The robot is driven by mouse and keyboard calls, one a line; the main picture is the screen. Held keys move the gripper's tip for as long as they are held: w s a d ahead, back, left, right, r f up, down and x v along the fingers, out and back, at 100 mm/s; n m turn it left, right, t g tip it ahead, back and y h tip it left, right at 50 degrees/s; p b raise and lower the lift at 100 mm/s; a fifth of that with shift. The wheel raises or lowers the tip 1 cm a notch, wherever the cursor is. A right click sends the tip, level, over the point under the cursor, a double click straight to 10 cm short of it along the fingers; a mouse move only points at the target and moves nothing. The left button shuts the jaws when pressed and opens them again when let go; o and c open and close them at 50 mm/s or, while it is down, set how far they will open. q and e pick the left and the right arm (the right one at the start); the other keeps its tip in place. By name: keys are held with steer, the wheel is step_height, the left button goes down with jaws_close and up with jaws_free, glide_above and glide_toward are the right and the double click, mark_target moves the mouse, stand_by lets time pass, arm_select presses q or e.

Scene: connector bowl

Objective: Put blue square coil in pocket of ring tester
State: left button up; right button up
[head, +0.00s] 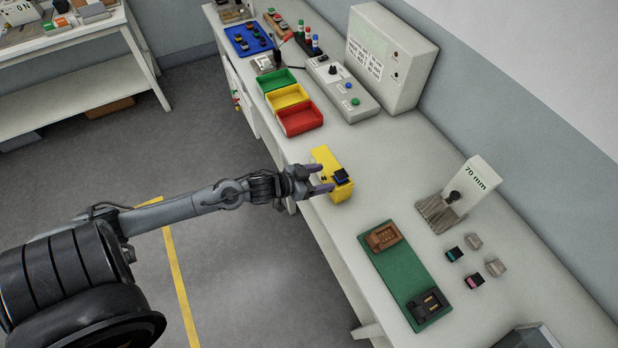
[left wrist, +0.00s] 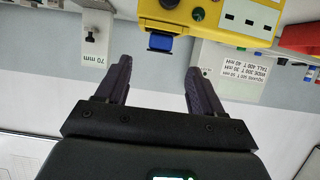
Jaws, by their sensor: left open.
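The yellow ring tester (head: 322,158) lies near the table's front edge. The blue square coil (head: 341,176) is at its near right end; whether it sits fully down in a pocket cannot be told. In the left wrist view the coil (left wrist: 160,43) shows at the edge of the yellow tester (left wrist: 215,22), beside a dark round part. My left gripper (head: 319,178) is open, its fingers pointing toward the coil. In the left wrist view its fingertips (left wrist: 159,68) are apart with nothing between them, and the coil appears beyond them. My right gripper is not in view.
Green, yellow and red bins (head: 299,119) stand to the tester's upper left. A green board (head: 404,275) with brown and black fixtures lies to the right, near small blocks (head: 474,281) and a 70 mm stand (head: 471,191). The table behind the tester is clear.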

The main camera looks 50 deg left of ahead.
arm_select(q)
steer(key=s+d+g+y, duration=0.1)
steer(key=s+d+g, duration=0.3)
steer(key=s+d, duration=0.3)
steer(key=s+d+g+y, duration=0.1)
steer(key=s+d+g, duration=0.4)
steer(key=s, duration=0.8)
steer(key=shift+s+d+r+g+y, duration=0.3)
steer(key=shift+s+d, duration=0.05)
steer(key=shift+d, duration=0.9)
step_height(320, 180, up, 19)
steer(key=p, duration=1.9)
steer(key=shift+r+p, duration=0.2)
steer(key=shift+p, duration=0.15)
steer(key=shift+f, duration=0.15)
